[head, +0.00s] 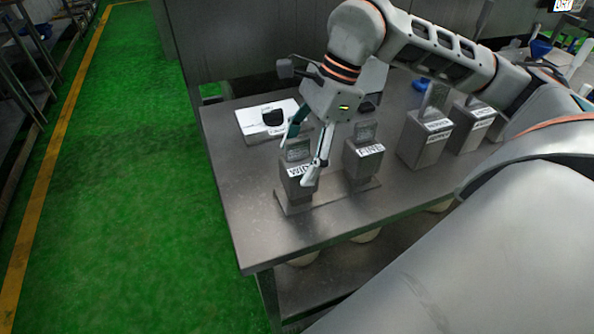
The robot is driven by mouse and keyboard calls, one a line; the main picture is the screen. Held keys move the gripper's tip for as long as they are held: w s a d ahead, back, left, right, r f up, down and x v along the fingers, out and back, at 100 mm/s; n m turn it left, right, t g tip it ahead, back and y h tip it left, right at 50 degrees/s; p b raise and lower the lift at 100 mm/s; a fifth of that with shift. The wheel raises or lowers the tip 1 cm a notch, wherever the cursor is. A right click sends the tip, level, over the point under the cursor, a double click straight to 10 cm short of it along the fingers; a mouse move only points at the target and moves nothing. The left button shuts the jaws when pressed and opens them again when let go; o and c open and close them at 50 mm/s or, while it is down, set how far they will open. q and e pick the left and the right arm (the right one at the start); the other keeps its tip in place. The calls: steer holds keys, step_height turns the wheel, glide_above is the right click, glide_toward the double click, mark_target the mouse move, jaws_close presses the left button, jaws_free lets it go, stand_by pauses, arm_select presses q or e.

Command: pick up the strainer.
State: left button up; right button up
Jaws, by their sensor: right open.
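My right gripper (301,157) hangs above the front left part of the metal table (245,215), fingers apart and pointing down. Its fingers are at a grey, strainer-like plate (298,150) that stands upright in a metal holder labelled "WIDE" (295,188). One finger overlaps the holder's right side; I cannot tell whether it touches. A similar plate (365,131) stands in the holder labelled "FINE" (363,164), just to the right. The labels do not name a strainer. My left gripper is not in view.
Two more labelled metal holders (424,145) (471,132) stand to the right. A white box (258,122) with a dark item lies behind the gripper. The green floor (130,200) left of the table is clear. Pale round things show under the tabletop.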

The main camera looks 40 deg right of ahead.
steer(key=shift+x, duration=2.65)
steer(key=c, duration=1.3)
